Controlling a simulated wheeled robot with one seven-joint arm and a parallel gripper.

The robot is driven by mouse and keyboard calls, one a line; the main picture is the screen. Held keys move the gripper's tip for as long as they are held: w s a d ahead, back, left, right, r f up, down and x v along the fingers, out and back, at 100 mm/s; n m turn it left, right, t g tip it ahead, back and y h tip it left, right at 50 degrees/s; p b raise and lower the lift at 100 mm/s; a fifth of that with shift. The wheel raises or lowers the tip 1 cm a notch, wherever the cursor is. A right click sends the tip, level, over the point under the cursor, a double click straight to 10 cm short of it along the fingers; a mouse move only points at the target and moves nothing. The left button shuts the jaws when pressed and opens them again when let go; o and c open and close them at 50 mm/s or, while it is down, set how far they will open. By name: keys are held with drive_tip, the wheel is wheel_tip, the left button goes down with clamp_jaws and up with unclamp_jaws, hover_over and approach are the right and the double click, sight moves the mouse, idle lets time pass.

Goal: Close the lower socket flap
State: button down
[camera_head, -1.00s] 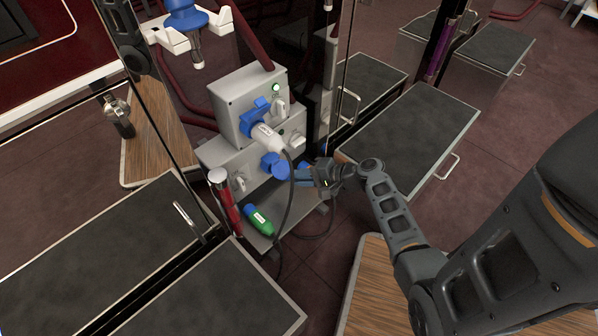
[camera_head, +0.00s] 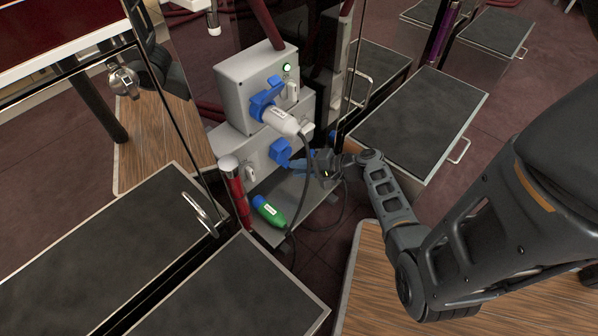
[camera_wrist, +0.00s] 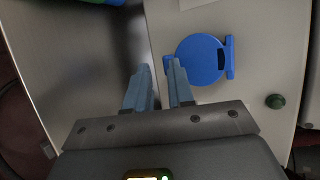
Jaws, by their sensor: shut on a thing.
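The lower socket flap (camera_head: 281,152) is a blue round lid on the lower grey box, below a socket holding a white plug. In the wrist view the flap (camera_wrist: 202,60) shows as a disc with its hinge on the right and a small tab on its left edge. My gripper (camera_head: 302,164) is at the flap's right side in the head view. In the wrist view my gripper's blue fingertips (camera_wrist: 159,66) are at the tab, a narrow gap between them, shut on the flap's edge. How far the flap stands open is hard to tell.
The white plug (camera_head: 280,122) sits in the upper socket, its dark cable hanging near my gripper. A green plug (camera_head: 269,211) lies on the shelf below. A red cylinder (camera_head: 235,190) stands left. A dark green knob (camera_wrist: 275,101) is right of the flap.

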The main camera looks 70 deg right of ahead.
drive_tip(key=f, duration=0.1)
drive_tip(key=s+f, duration=0.1)
drive_tip(key=shift+s+a+f+g, duration=0.1)
drive_tip(key=shift+a+f+g, duration=0.1)
drive_tip(key=shift+f+g, duration=0.15)
drive_tip(key=c, duration=1.7)
unclamp_jaws()
drive_tip(key=shift+w+r, duration=0.1)
drive_tip(key=shift+w, duration=0.1)
drive_tip(key=shift+c, duration=0.2)
drive_tip(key=o, duration=0.7)
drive_tip(key=shift+w+r, duration=0.2)
drive_tip(key=shift+r, duration=0.05)
drive_tip(key=shift+o, duration=0.2)
drive_tip(key=shift+w+d+r, duration=0.1)
drive_tip(key=shift+w+r+t, duration=0.15)
drive_tip(key=shift+r+t, duration=0.05)
drive_tip(key=shift+t, duration=0.25)
drive_tip(key=shift+f, duration=0.15)
